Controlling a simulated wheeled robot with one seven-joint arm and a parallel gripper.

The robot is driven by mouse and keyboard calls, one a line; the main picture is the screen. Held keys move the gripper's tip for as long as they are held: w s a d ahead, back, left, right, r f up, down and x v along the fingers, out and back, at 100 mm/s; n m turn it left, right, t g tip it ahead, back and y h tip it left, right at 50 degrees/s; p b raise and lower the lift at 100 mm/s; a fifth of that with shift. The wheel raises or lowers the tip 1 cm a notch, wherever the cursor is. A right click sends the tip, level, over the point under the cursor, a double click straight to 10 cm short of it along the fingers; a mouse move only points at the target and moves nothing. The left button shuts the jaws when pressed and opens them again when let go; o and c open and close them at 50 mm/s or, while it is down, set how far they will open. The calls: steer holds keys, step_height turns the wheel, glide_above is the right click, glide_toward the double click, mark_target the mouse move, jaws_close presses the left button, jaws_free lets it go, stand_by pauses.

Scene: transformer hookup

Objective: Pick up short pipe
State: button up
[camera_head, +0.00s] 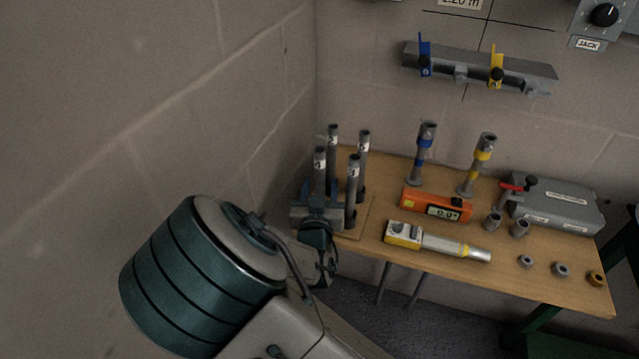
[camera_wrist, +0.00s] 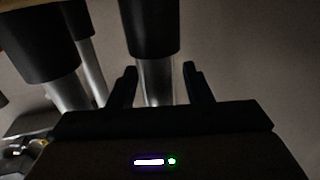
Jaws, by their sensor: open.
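Several grey pipes with white number labels stand upright in a group at the left end of the wooden table; one is the front right pipe (camera_head: 352,188). I cannot tell which one the task calls the short pipe. My gripper (camera_wrist: 160,85) is open. In the wrist view, a shiny pipe (camera_wrist: 157,78) with a wide black section stands between its two fingers, with a gap on each side. In the head view my gripper (camera_head: 316,214) is low at the front left of the group, and its fingertips are hidden there.
Other pipes (camera_wrist: 64,92) stand close on the left in the wrist view. The table (camera_head: 530,282) also holds an orange level (camera_head: 436,205), a yellow-and-grey tool (camera_head: 440,243), two banded pipes, fittings and a grey case (camera_head: 558,205). A wall (camera_head: 230,100) is close on the left.

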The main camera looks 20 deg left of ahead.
steer(key=shift+w, duration=0.4)
jaws_close()
steer(key=shift+r, duration=0.1)
